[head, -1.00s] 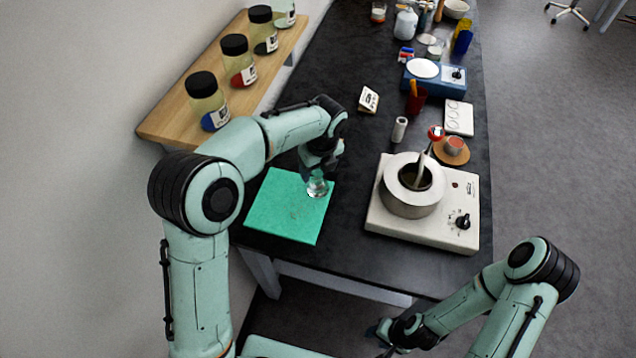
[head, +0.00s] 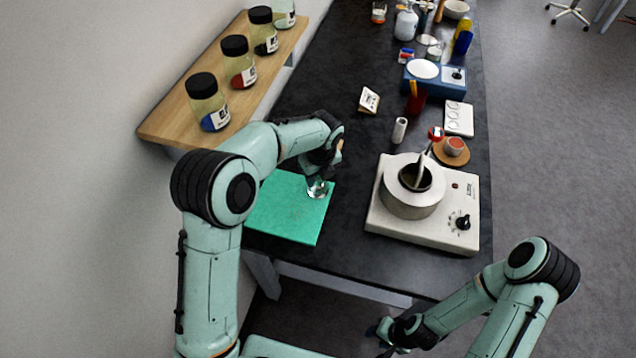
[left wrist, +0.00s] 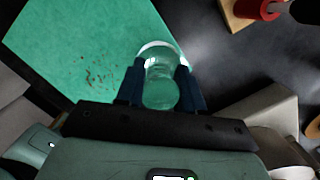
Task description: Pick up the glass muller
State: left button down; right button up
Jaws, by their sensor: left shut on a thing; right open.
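The clear glass muller (head: 317,188) is at the right side of the green slab (head: 285,218). In the left wrist view the muller (left wrist: 160,82) stands between the two dark blue fingers, with its wide rounded end beyond them. My left gripper (head: 317,176) is shut on the muller from above; its fingers (left wrist: 161,85) touch both sides of it. I cannot tell whether the muller's base touches the slab (left wrist: 75,40). My right gripper (head: 385,332) is low at the table's front edge, away from the muller, and open.
A white hotplate with a metal pot (head: 410,200) stands right of the slab. A small white card (head: 369,100) and a small white cylinder (head: 399,130) stand behind. A wooden shelf (head: 165,125) with several jars is at the left. Dark table (head: 350,210) lies bare between slab and hotplate.

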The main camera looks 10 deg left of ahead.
pick_arm(q)
jog(key=shift+r, duration=0.1)
notch_tip(320, 180, up, 12)
jog(key=shift+w+f+p, duration=0.1)
jog(key=shift+f+p, duration=0.15)
jog(key=shift+p, duration=0.55)
notch_tip(320, 180, up, 8)
jog(key=shift+r, duration=0.2)
pick_arm(e)
jog(key=shift+w+r, duration=0.95)
jog(key=shift+w, duration=0.25)
pick_arm(q)
jog(key=c, duration=1.5)
grip_release()
jog(key=shift+c, duration=0.7)
pick_arm(e)
jog(key=shift+s, duration=0.1)
